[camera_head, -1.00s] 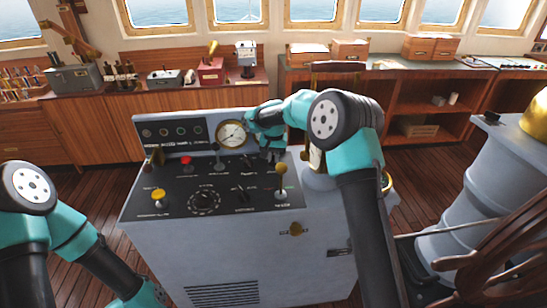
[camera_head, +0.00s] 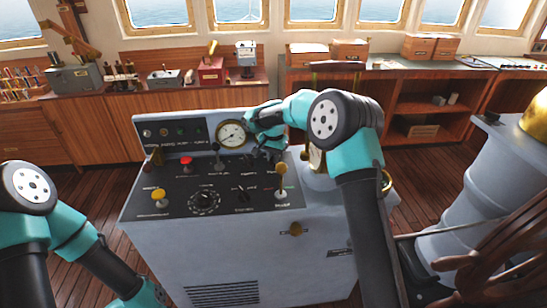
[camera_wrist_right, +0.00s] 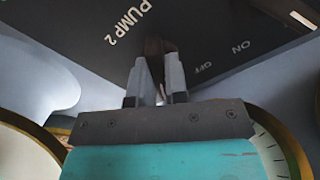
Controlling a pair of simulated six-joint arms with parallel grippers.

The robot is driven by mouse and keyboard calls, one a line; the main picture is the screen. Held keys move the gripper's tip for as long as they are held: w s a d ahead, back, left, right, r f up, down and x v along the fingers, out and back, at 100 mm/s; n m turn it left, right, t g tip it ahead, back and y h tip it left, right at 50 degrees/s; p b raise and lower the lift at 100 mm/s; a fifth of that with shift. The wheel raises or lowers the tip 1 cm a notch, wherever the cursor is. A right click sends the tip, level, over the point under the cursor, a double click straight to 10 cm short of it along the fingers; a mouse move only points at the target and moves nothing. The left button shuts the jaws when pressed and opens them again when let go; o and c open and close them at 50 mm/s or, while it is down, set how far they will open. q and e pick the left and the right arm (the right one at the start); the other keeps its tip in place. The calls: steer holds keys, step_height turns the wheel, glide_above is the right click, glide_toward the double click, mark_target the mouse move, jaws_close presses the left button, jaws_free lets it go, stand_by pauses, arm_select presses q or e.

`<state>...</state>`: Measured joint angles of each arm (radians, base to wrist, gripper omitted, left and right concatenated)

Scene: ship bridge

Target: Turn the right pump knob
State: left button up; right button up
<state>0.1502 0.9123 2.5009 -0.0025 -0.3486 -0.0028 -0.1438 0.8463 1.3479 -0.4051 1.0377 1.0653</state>
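The grey console (camera_head: 240,245) has a black sloped panel (camera_head: 222,200) with several controls. My right gripper (camera_head: 268,153) is over the panel's upper right, with its fingers small and partly hidden by the wrist. In the right wrist view, the fingers of my right gripper (camera_wrist_right: 158,70) are close together at both sides of a dark brown knob (camera_wrist_right: 154,47). This is the right pump knob, beside the label "PUMP 2". "OFF" and "ON" are printed to the right. My left arm (camera_head: 75,245) is low at the left, and its fingers are out of view.
A round gauge (camera_head: 231,134) stands left of my right gripper. A yellow-topped lever (camera_head: 281,177) rises just below it. A yellow button (camera_head: 159,195), a red button (camera_head: 186,161) and a black dial (camera_head: 204,200) are further left. A blue-grey pedestal (camera_head: 465,210) stands at the right.

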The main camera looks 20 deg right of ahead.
steer(key=o, duration=0.4)
steer(key=shift+o, duration=0.2)
steer(key=shift+r, duration=0.15)
step_height(320, 180, up, 17)
stand_by(0.4)
